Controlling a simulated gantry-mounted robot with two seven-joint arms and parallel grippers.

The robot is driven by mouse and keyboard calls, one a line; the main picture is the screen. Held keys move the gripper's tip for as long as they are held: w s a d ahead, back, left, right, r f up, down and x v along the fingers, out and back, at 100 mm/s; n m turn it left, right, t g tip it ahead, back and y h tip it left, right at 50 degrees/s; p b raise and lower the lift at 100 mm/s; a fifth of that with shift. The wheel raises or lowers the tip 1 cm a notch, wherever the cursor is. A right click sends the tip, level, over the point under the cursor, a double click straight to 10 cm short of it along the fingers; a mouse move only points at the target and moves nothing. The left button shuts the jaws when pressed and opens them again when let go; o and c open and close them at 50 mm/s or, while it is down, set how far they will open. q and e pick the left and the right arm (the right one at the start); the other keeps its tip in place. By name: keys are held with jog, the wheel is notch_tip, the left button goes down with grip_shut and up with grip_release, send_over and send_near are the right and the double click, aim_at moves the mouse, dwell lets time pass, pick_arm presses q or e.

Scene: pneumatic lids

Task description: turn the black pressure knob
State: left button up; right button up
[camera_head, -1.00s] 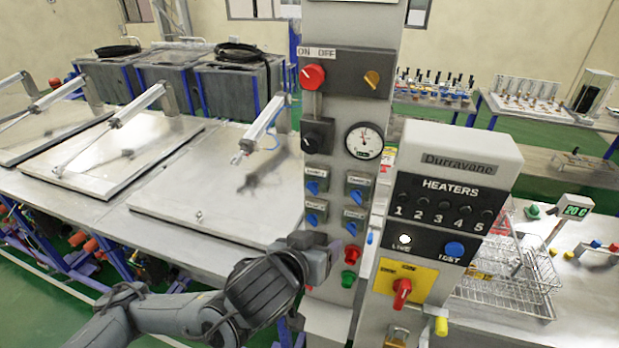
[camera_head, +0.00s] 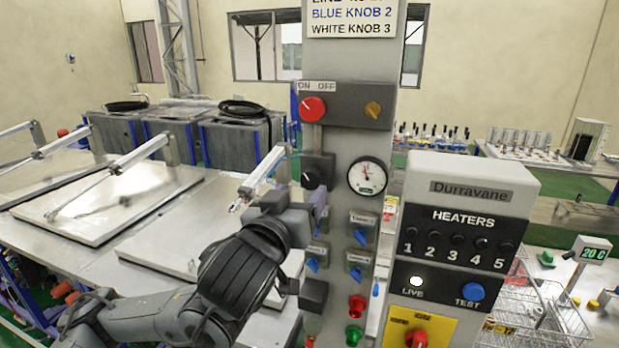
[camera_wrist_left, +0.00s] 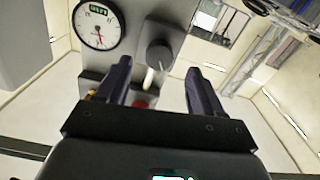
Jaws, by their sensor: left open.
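The black pressure knob (camera_head: 311,178) is on a dark box on the left of the grey control column, left of the round gauge (camera_head: 367,176). My left gripper (camera_head: 311,228) is in front of the column, just below the knob and beside the blue knobs, partly covering them. In the left wrist view the knob (camera_wrist_left: 160,54) shows a white pointer mark and lies just beyond the two spread fingers (camera_wrist_left: 158,84). The gripper is open and empty, apart from the knob. The gauge (camera_wrist_left: 99,24) is at the upper left there. My right gripper is not in view.
Blue knobs (camera_head: 361,237) and red and green buttons (camera_head: 356,306) are lower on the column. The heaters box (camera_head: 462,235) stands close on the right. Metal lids (camera_head: 110,203) lie to the left.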

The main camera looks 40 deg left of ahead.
aim_at(310, 184)
pick_arm(q)
jog(key=p+x, duration=0.2)
jog(key=x, duration=0.2)
jog(key=shift+w+r+p, duration=0.1)
jog(key=shift+w+p, duration=0.25)
jog(key=shift+w+a+p, duration=0.3)
jog(key=shift+w, duration=0.2)
jog(key=c, duration=1)
jog(key=shift+f+m+b, duration=0.25)
jog(key=shift+m+b, duration=0.1)
jog(key=shift+m, duration=0.05)
jog(key=o, duration=1)
jog(key=shift+r, duration=0.1)
